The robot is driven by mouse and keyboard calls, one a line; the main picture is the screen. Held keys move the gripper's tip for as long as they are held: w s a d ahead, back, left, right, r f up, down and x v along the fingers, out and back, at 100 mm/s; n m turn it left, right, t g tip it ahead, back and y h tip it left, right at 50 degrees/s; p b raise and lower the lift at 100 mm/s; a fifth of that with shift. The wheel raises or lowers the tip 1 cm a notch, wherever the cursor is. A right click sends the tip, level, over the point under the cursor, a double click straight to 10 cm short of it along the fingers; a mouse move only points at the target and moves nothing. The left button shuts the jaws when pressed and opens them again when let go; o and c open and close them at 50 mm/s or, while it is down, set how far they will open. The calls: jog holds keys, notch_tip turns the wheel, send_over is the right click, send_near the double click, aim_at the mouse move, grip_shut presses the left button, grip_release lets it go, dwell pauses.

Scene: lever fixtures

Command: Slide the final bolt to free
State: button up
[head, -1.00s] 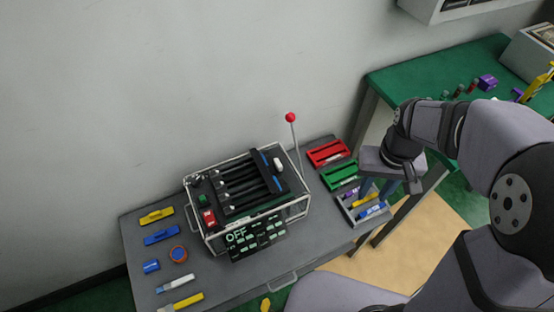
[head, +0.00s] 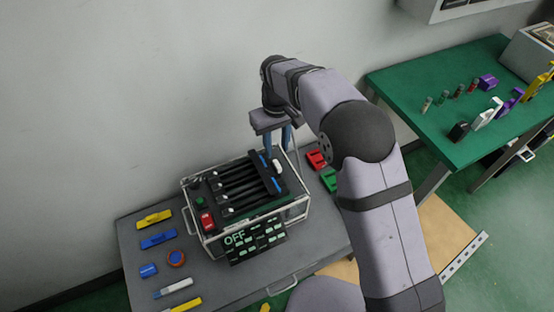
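The lever fixture (head: 302,208) is a wire-framed box on the grey table. Its black top holds several parallel dark bars (head: 238,187) with pale tips at their left ends. A white knob (head: 277,166) sits near the top right, beside a black plate with blue marks; I cannot tell which part is the final bolt. A dark panel (head: 258,243) on the front reads OFF. My gripper (head: 278,145) points down just behind the white knob, its two blue fingers apart with nothing seen between them. Whether it touches the fixture is unclear.
A red button (head: 207,220) and a green button (head: 199,202) are on the fixture's left. Red (head: 317,160) and green (head: 330,181) trays stand right of it, partly behind my arm. Several markers and blocks lie along the table's left. A green table (head: 430,75) is at right.

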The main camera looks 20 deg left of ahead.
aim_at(277, 164)
jog(key=shift+f+p, duration=0.85)
jog(key=shift+f, duration=2.75)
grip_shut()
